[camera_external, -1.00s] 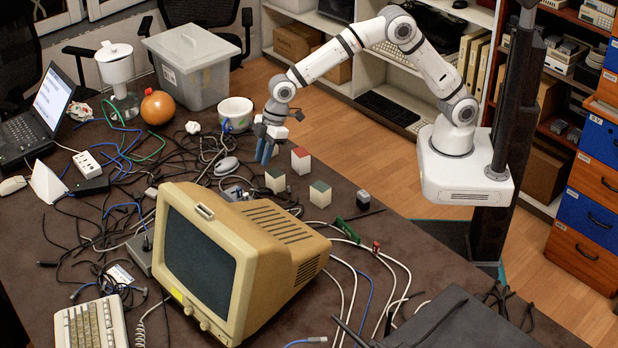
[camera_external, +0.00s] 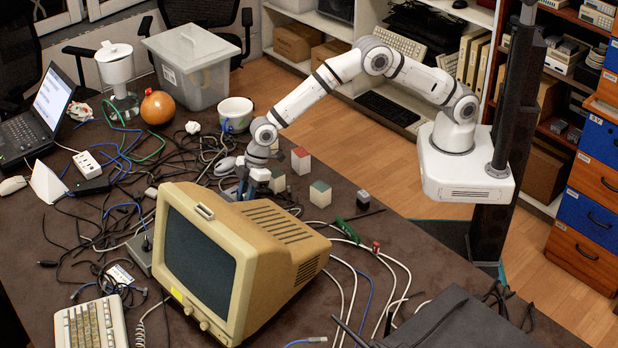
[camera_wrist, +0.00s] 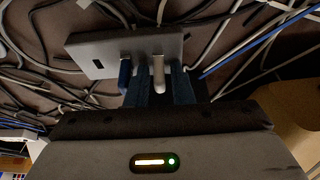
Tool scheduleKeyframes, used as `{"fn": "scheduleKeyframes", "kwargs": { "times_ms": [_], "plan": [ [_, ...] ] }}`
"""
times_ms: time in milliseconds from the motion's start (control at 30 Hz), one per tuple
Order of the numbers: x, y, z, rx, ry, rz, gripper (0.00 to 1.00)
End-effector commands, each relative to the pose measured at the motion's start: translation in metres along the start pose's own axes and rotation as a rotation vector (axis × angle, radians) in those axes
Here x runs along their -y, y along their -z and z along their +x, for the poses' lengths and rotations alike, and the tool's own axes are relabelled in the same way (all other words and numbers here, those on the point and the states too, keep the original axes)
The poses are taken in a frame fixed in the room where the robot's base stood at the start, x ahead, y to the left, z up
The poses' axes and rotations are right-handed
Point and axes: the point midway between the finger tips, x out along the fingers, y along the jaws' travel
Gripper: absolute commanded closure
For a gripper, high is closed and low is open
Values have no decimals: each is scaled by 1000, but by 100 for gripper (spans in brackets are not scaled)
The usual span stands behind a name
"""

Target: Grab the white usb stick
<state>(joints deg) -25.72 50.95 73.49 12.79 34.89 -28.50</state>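The white usb stick (camera_wrist: 158,72) stands out from a grey box with ports (camera_wrist: 112,52) in the wrist view. A blue usb stick (camera_wrist: 124,73) is in the same box, just left of it. My gripper (camera_wrist: 161,88) has its blue fingers on either side of the white stick, with the stick's lower end between them. The fingers look apart, with narrow gaps beside the stick. In the external view my gripper (camera_external: 250,186) is low over the table behind the beige monitor (camera_external: 245,265). The white stick cannot be made out there.
Cubes with coloured tops (camera_external: 320,194) stand right of my gripper. Many loose cables (camera_wrist: 230,25) lie around the grey box. The monitor is close in front. A grey mouse (camera_external: 227,166) lies behind and left. Brown table right of the cubes is fairly clear.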

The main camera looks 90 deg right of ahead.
Motion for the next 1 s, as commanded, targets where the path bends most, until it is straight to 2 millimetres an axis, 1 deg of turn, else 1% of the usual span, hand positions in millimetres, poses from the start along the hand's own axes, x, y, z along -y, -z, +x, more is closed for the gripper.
{"fn": "scheduleKeyframes", "kwargs": {
  "times_ms": [167,267,433,833,933,1000],
  "plan": [
    [0,0,0,-1,0,0,79],
    [0,0,0,-1,0,0,86],
    [0,0,0,-1,0,0,100],
    [0,1,-2,-1,-1,0,100],
    [0,5,-10,-3,-1,0,100],
    [0,10,-22,-4,-2,-1,100]
  ]
}}
